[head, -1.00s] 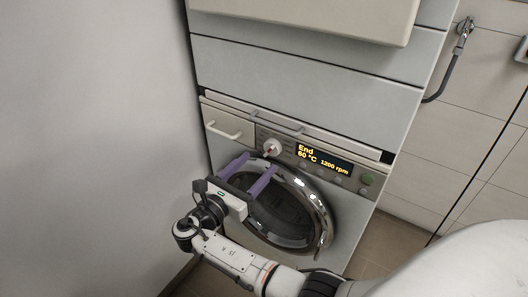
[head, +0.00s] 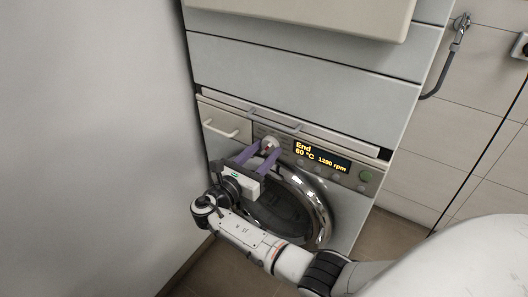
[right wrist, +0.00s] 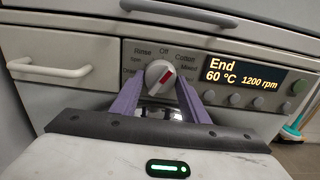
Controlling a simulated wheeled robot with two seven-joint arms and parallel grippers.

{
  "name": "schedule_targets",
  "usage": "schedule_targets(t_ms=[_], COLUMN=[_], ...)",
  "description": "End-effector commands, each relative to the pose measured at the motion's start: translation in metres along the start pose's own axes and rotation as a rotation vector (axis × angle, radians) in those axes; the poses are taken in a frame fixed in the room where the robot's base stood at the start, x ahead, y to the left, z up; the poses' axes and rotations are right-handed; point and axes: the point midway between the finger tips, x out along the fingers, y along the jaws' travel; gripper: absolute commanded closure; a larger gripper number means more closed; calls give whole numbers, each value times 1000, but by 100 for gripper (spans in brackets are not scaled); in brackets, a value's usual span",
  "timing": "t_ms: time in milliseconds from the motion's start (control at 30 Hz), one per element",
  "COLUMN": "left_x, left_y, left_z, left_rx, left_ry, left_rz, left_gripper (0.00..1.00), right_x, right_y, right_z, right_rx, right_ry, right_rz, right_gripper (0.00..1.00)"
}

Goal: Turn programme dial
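In the head view the dial (head: 269,143) is partly covered by my right gripper (head: 260,147). In the right wrist view the purple fingers of my right gripper (right wrist: 158,92) are apart, one to each side of the dial's lower part. I cannot tell whether they touch it. The display (right wrist: 243,75) reads End, 60 °C, 1200 rpm. My left gripper is not in view.
A round glass door (head: 290,207) with a chrome rim lies below the panel. A drawer with a white handle (head: 221,131) is left of the dial. Buttons (right wrist: 235,99) sit under the display. A grey wall (head: 90,130) stands close on the left.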

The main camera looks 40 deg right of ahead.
Motion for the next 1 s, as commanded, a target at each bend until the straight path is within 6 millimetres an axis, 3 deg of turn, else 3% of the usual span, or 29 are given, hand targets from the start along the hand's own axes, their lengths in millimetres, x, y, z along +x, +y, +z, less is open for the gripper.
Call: schedule_targets(t_ms=[267, 1000], left_x=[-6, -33], left_y=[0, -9], left_z=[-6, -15], left_rx=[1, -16], left_ry=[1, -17], left_rz=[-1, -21], left_gripper=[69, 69], right_x=[0, -1], right_y=[0, -2], right_z=[2, 2], right_rx=[-43, -474], right_ry=[1, 2], right_rz=[-1, -1], right_gripper=[82, 82])
